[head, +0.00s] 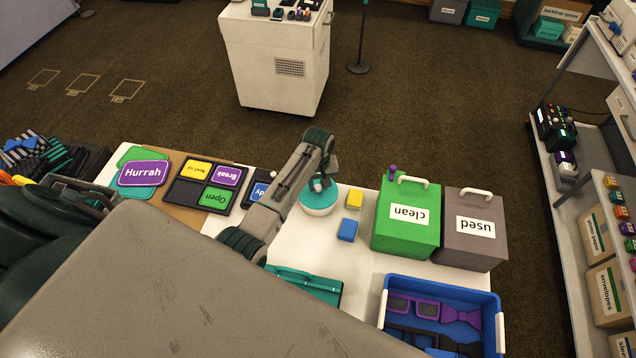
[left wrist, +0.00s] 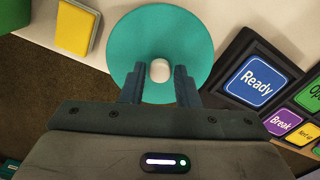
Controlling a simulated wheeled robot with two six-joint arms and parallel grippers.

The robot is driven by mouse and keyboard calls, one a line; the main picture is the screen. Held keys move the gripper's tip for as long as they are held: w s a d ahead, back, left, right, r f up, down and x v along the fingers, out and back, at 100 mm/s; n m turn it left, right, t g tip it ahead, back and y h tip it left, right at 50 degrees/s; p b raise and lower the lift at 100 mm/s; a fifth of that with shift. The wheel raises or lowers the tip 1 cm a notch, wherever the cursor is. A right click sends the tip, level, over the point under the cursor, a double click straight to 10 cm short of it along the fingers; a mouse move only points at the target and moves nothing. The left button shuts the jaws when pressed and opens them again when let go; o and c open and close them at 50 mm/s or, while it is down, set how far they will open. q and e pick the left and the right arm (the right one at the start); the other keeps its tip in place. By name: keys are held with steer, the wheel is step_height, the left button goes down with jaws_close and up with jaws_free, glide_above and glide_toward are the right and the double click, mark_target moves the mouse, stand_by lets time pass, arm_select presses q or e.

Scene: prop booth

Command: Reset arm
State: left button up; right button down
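My left gripper (head: 320,182) is above a round teal-topped thing (head: 319,205) on the white table. In the left wrist view the thing shows as a teal disc (left wrist: 150,30) with a white knob (left wrist: 160,70) at its middle. The two fingers of my left gripper (left wrist: 158,88) are apart, with bare teal surface and the knob showing between and just beyond them. Nothing is gripped. I cannot tell whether the fingers touch the disc. My right gripper is in neither view.
A yellow block (head: 354,198) and a blue block (head: 347,229) lie right of the disc. A green "clean" box (head: 390,230) and grey "used" box (head: 470,245) stand beyond. A blue tray (head: 495,305) is in front. Sign cards lie left, including "Hurrah" (head: 143,173) and "Ready" (left wrist: 255,80).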

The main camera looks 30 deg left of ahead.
arm_select(q)
steer(key=o, duration=0.8)
steer(key=shift+r, duration=0.1)
steer(key=shift+r, duration=3.4)
jaws_close()
